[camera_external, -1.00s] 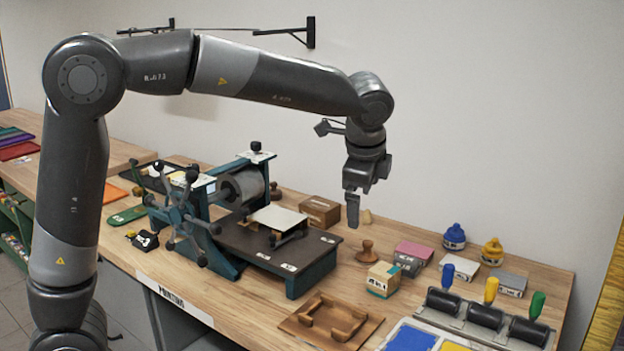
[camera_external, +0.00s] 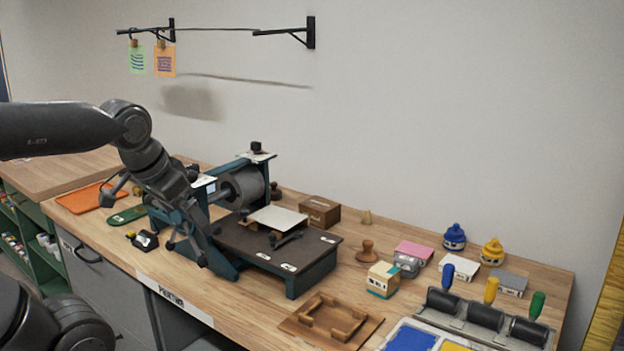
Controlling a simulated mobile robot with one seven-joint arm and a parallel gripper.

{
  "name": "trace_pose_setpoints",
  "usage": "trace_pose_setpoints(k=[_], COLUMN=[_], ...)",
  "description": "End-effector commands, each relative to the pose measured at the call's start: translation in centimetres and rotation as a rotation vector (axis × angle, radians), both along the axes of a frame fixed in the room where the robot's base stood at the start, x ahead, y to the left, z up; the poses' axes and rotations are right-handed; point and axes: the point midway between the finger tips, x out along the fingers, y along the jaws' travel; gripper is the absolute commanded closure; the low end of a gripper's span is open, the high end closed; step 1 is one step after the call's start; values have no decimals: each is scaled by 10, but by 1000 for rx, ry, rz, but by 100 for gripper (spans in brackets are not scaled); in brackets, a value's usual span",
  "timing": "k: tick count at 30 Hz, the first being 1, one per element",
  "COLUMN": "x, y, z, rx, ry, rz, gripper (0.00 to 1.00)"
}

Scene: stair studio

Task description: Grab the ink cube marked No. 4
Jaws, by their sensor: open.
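No marking that reads No. 4 is legible in this view. A small beige cube-shaped block (camera_external: 383,280) with a white face and teal base stands on the bench, right of the press. Behind it are a pink-topped block (camera_external: 414,250), a white-topped block (camera_external: 460,267) and a grey block (camera_external: 509,284); their labels are too small to read. My gripper (camera_external: 197,248) is open, pointing down at the left front of the press, far left of these blocks. Nothing shows between its fingers.
The press (camera_external: 285,250) with its roller fills the middle bench. A wooden frame (camera_external: 332,319) lies in front, with handled rollers (camera_external: 480,315) at right. A wooden stamp (camera_external: 367,252), a brown box (camera_external: 320,212), and blue (camera_external: 454,237) and yellow (camera_external: 492,252) jars stand behind.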

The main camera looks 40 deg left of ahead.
Motion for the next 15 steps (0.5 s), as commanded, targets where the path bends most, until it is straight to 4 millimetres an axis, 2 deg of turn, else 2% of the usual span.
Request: trace_pose_setpoints(k=[3,10,15], x=[-13,-18,-18], y=[5,7,6], z=[-8,-12,-12], rx=[-34,-51,-50], ry=[-18,-23,-23], rz=[61,86,85], gripper=[0,0,13])
